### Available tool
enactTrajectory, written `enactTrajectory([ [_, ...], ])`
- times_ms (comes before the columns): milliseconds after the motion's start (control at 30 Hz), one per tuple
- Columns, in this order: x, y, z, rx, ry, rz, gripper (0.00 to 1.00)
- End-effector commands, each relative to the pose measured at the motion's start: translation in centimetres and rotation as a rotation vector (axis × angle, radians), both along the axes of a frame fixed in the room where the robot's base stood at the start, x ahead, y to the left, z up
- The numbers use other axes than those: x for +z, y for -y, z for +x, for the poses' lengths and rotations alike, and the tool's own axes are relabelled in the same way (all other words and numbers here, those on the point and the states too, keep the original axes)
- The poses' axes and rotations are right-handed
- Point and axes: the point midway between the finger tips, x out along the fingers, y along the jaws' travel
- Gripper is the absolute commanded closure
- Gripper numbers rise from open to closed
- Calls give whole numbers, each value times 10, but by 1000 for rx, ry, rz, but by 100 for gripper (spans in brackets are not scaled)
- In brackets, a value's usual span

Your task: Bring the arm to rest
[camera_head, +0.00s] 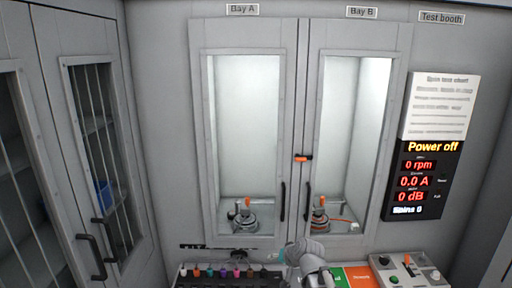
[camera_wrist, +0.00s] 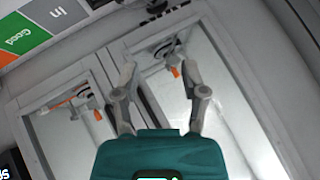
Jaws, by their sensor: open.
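My gripper (camera_wrist: 158,72) is open and empty in the wrist view, with its two grey fingers spread in front of the teal palm. The picture there is turned over, and the cabinet doors stand beyond the fingers. In the head view my grey arm (camera_head: 310,257) rises at the bottom centre, before the lower edge of the booth; the fingers are not clear there. A hub motor (camera_head: 240,218) with an orange part on top sits behind the glass of Bay A. Another motor (camera_head: 319,222) sits in Bay B, partly hidden by the door frame.
Both bay doors look closed, with an orange latch (camera_head: 303,158) between them. A display panel (camera_head: 414,182) reads Power off and 0 rpm. Below are a rack of coloured-top items (camera_head: 222,273), a green and orange mat (camera_head: 361,277) and a control box (camera_head: 408,270). A barred cabinet (camera_head: 100,150) stands left.

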Motion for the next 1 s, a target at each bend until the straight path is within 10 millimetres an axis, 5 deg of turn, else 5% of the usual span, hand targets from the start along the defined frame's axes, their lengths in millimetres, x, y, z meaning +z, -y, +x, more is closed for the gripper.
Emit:
enactTrajectory([
  [200,-59,36,-68,79,-245,-211,44],
  [500,-95,84,-144,112,-539,-426,44],
  [1000,-98,96,-160,111,-611,-471,44],
])
